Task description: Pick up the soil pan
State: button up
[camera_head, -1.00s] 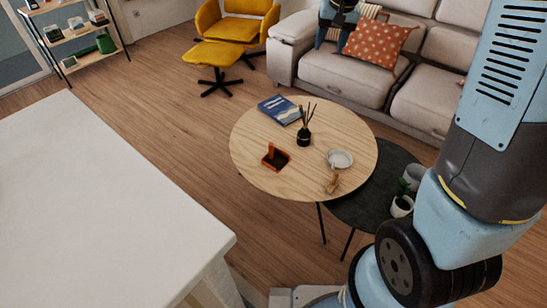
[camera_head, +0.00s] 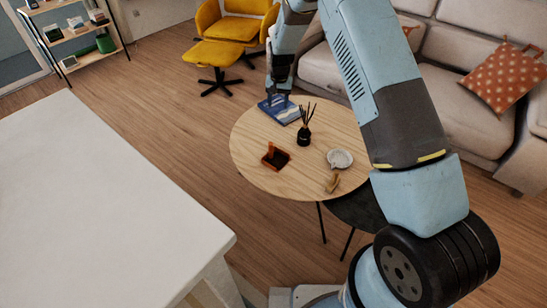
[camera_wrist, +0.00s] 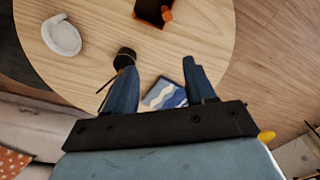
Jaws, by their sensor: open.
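The soil pan (camera_head: 275,158) is a small square orange-brown tray with dark contents and an upright orange piece. It rests on the round wooden table (camera_head: 255,180), left of its middle. In the wrist view the pan (camera_wrist: 152,13) is at the top edge, partly cut off, beyond my fingertips. My gripper (camera_head: 279,93) is above the blue book at the table's far edge, behind the pan and apart from it. In the wrist view my gripper (camera_wrist: 162,76) has its two fingers spread with nothing between them.
On the table are a blue book (camera_head: 279,108), a dark reed diffuser (camera_head: 304,136), a pale round dish (camera_head: 340,158) and a small wooden item (camera_head: 332,183). A yellow footstool (camera_head: 212,54) and a sofa (camera_head: 455,110) stand behind. A white counter (camera_head: 100,190) is front left.

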send_over(271, 147)
jog(key=w, duration=0.2)
notch_tip(271, 147, down, 12)
jog(key=f, duration=0.8)
jog(key=shift+s+a+f, duration=0.2)
jog(key=shift+a, duration=0.1)
jog(key=shift+s+d+f, duration=0.1)
jog(key=shift+d+f, duration=0.05)
jog(key=shift+f, duration=1.2)
jog(key=shift+s+d+f, duration=0.1)
jog(key=shift+f, duration=1.2)
grip_shut()
